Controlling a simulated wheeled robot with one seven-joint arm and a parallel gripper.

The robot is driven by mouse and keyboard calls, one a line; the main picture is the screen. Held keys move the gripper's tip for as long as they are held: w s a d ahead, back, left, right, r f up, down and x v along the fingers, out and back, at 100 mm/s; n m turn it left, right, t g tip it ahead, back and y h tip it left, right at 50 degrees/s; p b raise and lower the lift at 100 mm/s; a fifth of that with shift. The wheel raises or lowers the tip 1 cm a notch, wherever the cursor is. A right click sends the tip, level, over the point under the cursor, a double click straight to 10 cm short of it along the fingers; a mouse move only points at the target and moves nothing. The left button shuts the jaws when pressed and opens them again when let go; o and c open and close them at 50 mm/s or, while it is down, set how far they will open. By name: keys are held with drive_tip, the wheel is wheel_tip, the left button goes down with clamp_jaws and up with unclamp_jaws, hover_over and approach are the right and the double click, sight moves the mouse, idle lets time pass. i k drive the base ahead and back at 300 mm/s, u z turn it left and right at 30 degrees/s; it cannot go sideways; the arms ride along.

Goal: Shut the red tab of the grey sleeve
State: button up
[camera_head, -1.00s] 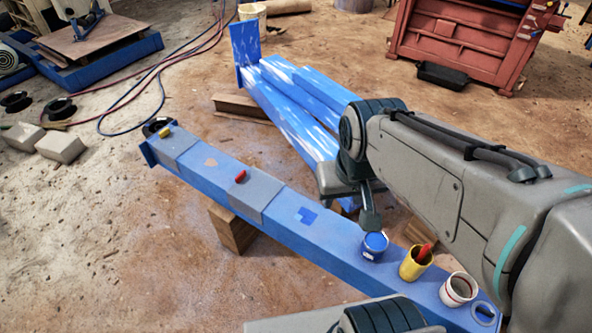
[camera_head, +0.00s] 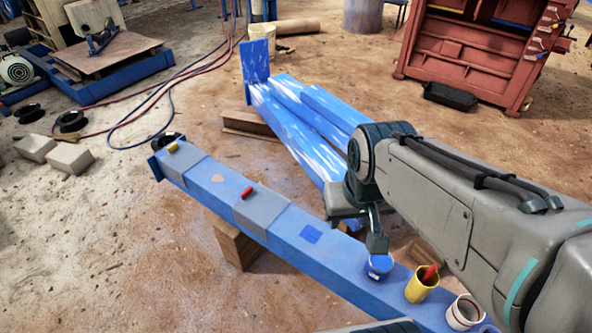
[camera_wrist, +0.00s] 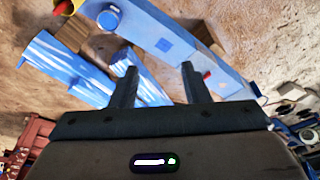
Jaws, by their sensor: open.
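A blue beam (camera_head: 335,260) runs diagonally across the head view. A grey sleeve (camera_head: 264,215) wraps its middle, with a small red tab (camera_head: 247,193) on its upper far edge. The tab seems to stand up a little; its exact angle is too small to tell. In the wrist view the red tab (camera_wrist: 207,74) shows just right of the right finger. My gripper (camera_wrist: 159,72) is open and empty, both fingers apart. In the head view my dark arm end is above the beam by the blue pot, well right of the sleeve and apart from it.
A second grey sleeve (camera_head: 188,168) with a yellow tab (camera_head: 173,147) sits farther left. A blue pot (camera_head: 378,267), yellow cup (camera_head: 421,285) and white cup (camera_head: 464,312) stand on the beam. Blue-and-white beams (camera_head: 300,125) lie behind. A wooden block (camera_head: 236,245) is under the beam.

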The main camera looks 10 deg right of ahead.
sight(249, 190)
drive_tip(key=k, duration=0.55)
drive_tip(key=u, duration=0.65)
drive_tip(key=i, duration=1.55)
drive_tip(key=z, duration=0.3)
